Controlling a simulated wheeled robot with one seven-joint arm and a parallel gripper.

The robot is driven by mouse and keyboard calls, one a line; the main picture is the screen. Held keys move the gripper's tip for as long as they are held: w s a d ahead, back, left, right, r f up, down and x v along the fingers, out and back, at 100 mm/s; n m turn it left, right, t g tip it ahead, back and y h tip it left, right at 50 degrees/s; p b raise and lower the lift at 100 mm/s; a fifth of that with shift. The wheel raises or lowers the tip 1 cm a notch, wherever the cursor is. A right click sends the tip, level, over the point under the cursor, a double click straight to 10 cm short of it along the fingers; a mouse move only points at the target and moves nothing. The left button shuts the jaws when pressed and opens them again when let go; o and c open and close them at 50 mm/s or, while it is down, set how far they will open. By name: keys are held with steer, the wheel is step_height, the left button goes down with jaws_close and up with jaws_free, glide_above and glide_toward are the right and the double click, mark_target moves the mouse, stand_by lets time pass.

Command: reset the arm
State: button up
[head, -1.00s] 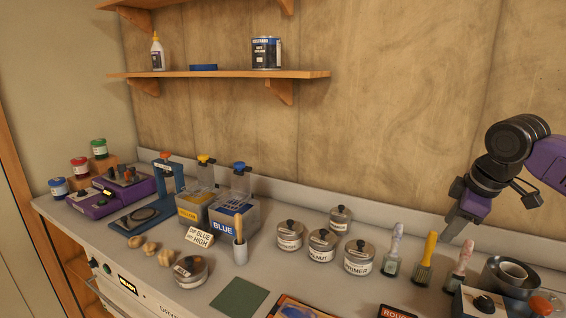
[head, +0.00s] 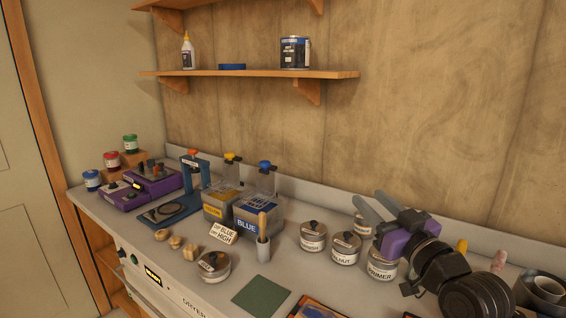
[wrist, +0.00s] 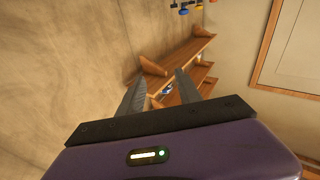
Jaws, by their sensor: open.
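My gripper (head: 372,212) is at the right in the head view, in front of the wall and above the row of lidded tins. Its two grey fingers are apart with nothing between them, and they point up and to the left. In the wrist view my gripper (wrist: 156,92) also shows spread, empty fingers, with the shelves beyond them. My arm's dark joints and purple wrist hide part of the primer tin (head: 381,265), the tin behind it and the brushes.
The bench holds several tins, a yellow bin (head: 221,207), a blue bin (head: 257,217), a purple device (head: 152,178) and a green mat (head: 262,297). A wooden shelf (head: 250,74) is on the wall. The air between the bins and my gripper is free.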

steer(key=s+f+m+g+h, duration=0.1)
steer(key=s+f, duration=0.7)
steer(key=s, duration=0.9)
steer(key=s+f+m+g+h, duration=0.1)
steer(key=s+f, duration=0.6)
steer(key=s, duration=1)
steer(key=s+d+f+m+g+h, duration=0.1)
steer(key=s+f+h, duration=0.3)
steer(key=s, duration=1.4)
step_height(320, 180, down, 5)
steer(key=shift+r+m+g, duration=0.2)
steer(key=shift+m+g, duration=0.1)
steer(key=shift+m, duration=0.5)
steer(key=shift+s+d, duration=0.1)
